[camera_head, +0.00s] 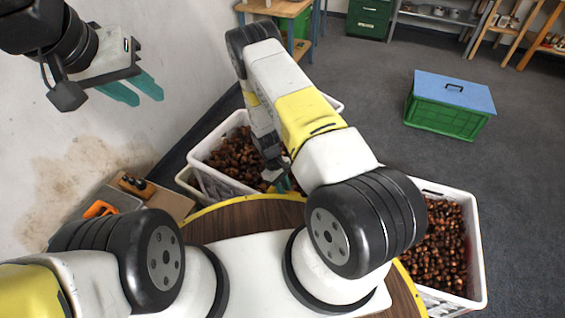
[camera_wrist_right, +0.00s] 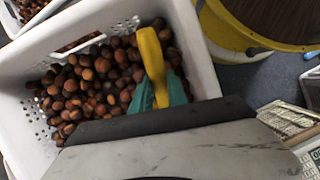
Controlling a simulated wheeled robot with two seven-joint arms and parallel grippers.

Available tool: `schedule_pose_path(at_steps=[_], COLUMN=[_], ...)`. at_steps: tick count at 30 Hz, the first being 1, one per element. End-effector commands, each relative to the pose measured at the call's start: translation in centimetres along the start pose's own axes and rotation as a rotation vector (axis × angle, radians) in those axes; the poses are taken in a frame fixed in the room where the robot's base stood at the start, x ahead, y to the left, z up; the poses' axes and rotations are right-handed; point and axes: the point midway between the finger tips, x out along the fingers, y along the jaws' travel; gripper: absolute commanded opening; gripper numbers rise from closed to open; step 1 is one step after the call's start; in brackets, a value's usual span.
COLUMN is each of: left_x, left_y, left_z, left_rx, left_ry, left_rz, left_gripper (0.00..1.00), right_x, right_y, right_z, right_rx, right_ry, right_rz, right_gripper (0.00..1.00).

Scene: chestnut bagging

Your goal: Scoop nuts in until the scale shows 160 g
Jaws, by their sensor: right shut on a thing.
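A white crate (camera_head: 205,148) full of brown chestnuts (camera_head: 238,160) stands ahead of my base. My right gripper (camera_head: 281,183) reaches down over its near side, partly hidden by my own arm. In the right wrist view, the teal fingers (camera_wrist_right: 160,92) are shut on a yellow handle (camera_wrist_right: 151,55), with chestnuts (camera_wrist_right: 95,85) behind it. The handle looks like a scoop's, but its working end cannot be made out. My left gripper (camera_head: 133,90) is raised at the upper left, its teal fingers slightly apart and empty. No scale reading can be read.
A second white crate (camera_head: 482,268) of chestnuts stands at the right. A green crate (camera_head: 445,121) with a blue lid (camera_head: 455,90) sits on the open grey floor. A bench and shelves line the back. An orange item (camera_head: 100,209) lies at the left beside a pale wall.

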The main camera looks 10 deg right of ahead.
Motion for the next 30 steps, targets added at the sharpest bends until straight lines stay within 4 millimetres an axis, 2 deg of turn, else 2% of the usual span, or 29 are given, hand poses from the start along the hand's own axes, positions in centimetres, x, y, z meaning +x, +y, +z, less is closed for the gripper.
schedule_pose_path(at_steps=[10, 16, 21, 30], left_x=[0.0, 0.0, 0.0, 0.0], left_y=[0.0, 0.0, 0.0, 0.0], left_z=[0.0, 0.0, 0.0, 0.0], left_rx=[0.000, 0.000, 0.000, 0.000], left_ry=[0.000, 0.000, 0.000, 0.000], left_rz=[0.000, 0.000, 0.000, 0.000], left_gripper=[0.31, 0.31, 0.31, 0.31], right_x=[0.5, 0.6, -0.7, -3.6], right_y=[0.1, 0.1, 0.1, 0.1], right_z=[-3.8, -5.8, -4.2, -2.7], right_rx=[0.001, 0.005, 0.007, 0.000], right_ry=[0.127, 0.307, 0.473, 0.528], right_rz=[0.000, -0.004, -0.005, 0.000], right_gripper=[0.00, 0.00, 0.00, 0.00])
